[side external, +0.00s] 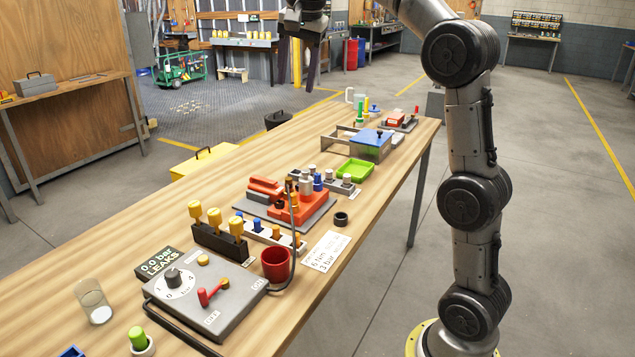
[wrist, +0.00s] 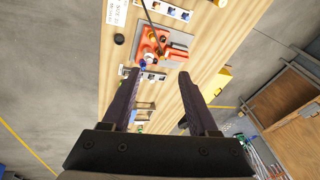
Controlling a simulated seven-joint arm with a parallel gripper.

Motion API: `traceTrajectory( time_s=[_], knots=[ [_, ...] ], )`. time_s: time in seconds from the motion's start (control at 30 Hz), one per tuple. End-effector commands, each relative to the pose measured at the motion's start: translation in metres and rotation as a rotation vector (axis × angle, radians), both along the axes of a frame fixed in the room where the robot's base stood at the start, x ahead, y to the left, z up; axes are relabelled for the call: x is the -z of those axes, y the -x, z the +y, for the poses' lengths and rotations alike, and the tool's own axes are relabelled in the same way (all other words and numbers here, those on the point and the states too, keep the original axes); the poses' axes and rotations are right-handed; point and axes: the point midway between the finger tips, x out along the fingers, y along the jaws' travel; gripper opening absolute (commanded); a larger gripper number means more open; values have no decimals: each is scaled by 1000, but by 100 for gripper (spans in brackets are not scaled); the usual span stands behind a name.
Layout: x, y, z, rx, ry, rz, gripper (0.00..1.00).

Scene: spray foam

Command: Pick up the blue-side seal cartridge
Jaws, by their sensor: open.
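My gripper (side external: 299,78) is open and empty, high above the table's far half; its two dark fingers also frame the wrist view (wrist: 160,75). Small blue-topped pieces stand among orange ones in a white rack (side external: 268,235) in front of the red fixture. Another blue piece (side external: 317,182) stands among grey-white cylinders by a grey rack (side external: 340,187) behind the fixture. I cannot tell which is the blue-side seal cartridge. The red-orange fixture (side external: 290,207) sits on a grey plate, and it shows in the wrist view (wrist: 152,48) beyond the fingertips.
A black holder (side external: 220,241) with yellow-topped tools, a control box (side external: 205,298), a red cup (side external: 276,264) and a black ring (side external: 341,219) are nearby. A green tray (side external: 355,171) and a blue-lidded bin (side external: 370,146) lie farther back. The table's left strip is clear.

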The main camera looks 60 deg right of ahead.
Motion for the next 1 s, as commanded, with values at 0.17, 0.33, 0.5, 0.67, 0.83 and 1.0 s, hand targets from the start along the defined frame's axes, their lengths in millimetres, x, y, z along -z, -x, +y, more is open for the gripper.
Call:
traceTrajectory(
  time_s=[0.17, 0.33, 0.5, 0.67, 0.83, 1.0],
  knots=[
    [32, -47, -59, 174, -30, 42, 60],
    [81, -76, -117, 302, -53, 88, 60],
    [142, -91, -171, 376, -69, 139, 60],
    [192, -88, -200, 417, -96, 203, 60],
    [210, -81, -213, 440, -108, 229, 60],
    [225, -81, -214, 440, -109, 230, 60]
  ],
)
